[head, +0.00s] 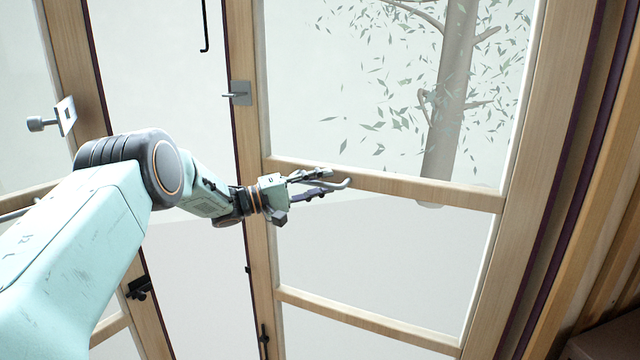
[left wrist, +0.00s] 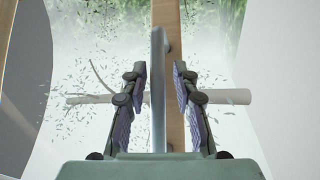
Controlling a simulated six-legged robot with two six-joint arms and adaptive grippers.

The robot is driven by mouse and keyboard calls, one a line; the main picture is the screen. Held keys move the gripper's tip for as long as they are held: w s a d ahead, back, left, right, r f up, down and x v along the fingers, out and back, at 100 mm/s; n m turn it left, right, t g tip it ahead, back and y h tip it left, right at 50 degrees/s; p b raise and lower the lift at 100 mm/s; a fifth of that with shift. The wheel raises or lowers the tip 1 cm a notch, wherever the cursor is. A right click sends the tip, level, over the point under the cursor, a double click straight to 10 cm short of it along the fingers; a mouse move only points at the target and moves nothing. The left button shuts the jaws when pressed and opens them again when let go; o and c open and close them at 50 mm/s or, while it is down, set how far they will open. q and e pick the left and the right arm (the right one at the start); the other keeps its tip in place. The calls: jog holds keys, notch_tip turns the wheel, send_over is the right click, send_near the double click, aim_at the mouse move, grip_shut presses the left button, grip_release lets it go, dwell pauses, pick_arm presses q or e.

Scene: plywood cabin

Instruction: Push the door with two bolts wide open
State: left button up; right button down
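A wooden-framed glass door leaf (head: 400,190) fills the middle and right of the head view. A small metal plate with a latch (head: 240,93) sits on its left stile, and dark fittings (head: 264,338) show lower down there; I cannot tell which are the bolts. A grey bar handle (head: 343,183) is at its middle rail. My left gripper (head: 325,184) is at this handle. In the left wrist view the fingers (left wrist: 160,85) are apart, with the handle (left wrist: 158,95) between them and gaps on both sides. My right gripper is not in view.
Another wooden-framed leaf (head: 75,60) stands at the left, with a knob (head: 40,123) and a black fitting (head: 139,287). A pale strip lies between the leaves. A black hook-ended rod (head: 205,30) shows above. A tree (head: 445,100) shows through the glass.

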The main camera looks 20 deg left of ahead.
pick_arm(q)
jog(key=shift+o, duration=0.2)
jog(key=shift+s+r, duration=0.1)
jog(key=shift+s, duration=0.1)
jog(key=v, duration=1.2)
